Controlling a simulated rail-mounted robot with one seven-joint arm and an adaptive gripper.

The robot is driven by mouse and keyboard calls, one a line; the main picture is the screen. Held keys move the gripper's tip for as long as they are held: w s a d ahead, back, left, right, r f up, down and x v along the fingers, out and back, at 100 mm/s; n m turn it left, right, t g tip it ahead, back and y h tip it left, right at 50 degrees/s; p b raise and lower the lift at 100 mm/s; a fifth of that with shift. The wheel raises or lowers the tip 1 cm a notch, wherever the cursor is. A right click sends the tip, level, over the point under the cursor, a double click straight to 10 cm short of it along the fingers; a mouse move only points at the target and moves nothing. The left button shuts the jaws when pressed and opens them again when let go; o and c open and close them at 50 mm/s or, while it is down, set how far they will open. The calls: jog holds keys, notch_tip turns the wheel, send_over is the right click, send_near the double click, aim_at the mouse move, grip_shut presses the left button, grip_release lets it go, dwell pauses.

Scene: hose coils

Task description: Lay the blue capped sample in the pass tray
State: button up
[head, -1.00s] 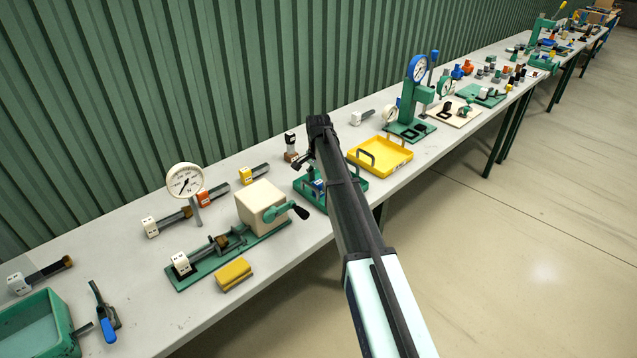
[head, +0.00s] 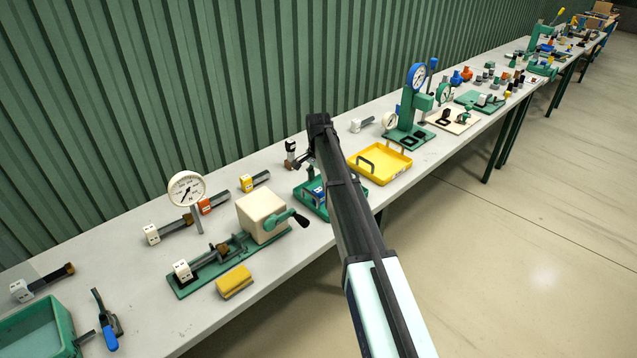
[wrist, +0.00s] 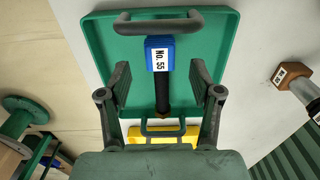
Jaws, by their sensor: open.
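The blue capped sample (wrist: 160,54) lies in a green tray (wrist: 105,38) in the wrist view. Its cap bears a white label reading "No. 55", and its dark shaft points down the picture. My gripper (wrist: 160,85) is open, one finger on each side of the shaft, with gaps between. In the head view the green tray (head: 306,199) and the sample's blue cap (head: 317,193) are partly hidden behind my arm, as is the gripper. A yellow tray (head: 384,178) stands just to the right. No visible marking tells which tray is the pass tray.
A green press with a blue dial (head: 412,100) stands beyond the yellow tray. A cream box (head: 262,215) on a green fixture is to the left. A corrugated wall (head: 150,100) backs the bench.

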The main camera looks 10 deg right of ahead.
jog(key=shift+r+p, duration=0.65)
jog(key=shift+r, duration=1)
jog(key=shift+r, duration=0.1)
